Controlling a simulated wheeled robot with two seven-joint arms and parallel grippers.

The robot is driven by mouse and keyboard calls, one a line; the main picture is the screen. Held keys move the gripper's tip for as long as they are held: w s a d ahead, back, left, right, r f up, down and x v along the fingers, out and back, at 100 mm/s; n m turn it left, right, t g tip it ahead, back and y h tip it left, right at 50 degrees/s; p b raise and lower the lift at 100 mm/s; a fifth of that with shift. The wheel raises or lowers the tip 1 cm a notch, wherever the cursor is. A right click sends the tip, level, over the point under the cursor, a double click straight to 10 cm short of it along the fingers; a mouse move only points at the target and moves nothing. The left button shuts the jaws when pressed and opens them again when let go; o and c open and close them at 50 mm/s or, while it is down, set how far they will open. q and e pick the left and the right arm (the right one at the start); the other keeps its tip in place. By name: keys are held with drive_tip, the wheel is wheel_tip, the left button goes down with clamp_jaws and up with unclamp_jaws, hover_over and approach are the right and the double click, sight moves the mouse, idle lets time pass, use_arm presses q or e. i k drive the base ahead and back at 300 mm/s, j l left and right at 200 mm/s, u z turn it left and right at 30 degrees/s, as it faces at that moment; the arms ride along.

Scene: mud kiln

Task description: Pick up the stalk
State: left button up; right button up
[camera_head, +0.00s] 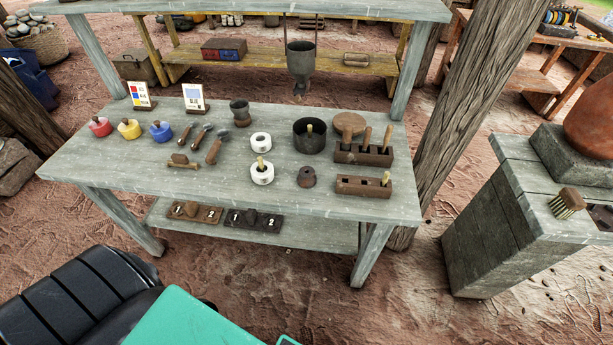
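Nothing in view is clearly marked as the stalk. Several short pale pegs stand on the grey wooden table (110,164). One pale peg (261,163) stands in a white ring-shaped piece (262,177). Another peg (309,130) shows inside a dark round pot (309,144). Two taller pegs (367,138) (388,137) stand in a brown slotted block (362,157), and a shorter peg (386,177) stands in the front block (358,187). I cannot tell which one is the stalk. Neither of my grippers is in view.
Red, yellow and blue pots (162,131), two cards (193,97), hand tools (214,148), a dark cup (240,112) and a round wooden lid (348,124) crowd the table. Numbered blocks (253,220) lie on its lower shelf. A tree trunk (463,110) rises at the right.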

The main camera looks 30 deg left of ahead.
sight(386, 174)
drive_tip(key=l, duration=0.85)
drive_tip(key=i+l, duration=0.1)
drive_tip(key=l, duration=0.75)
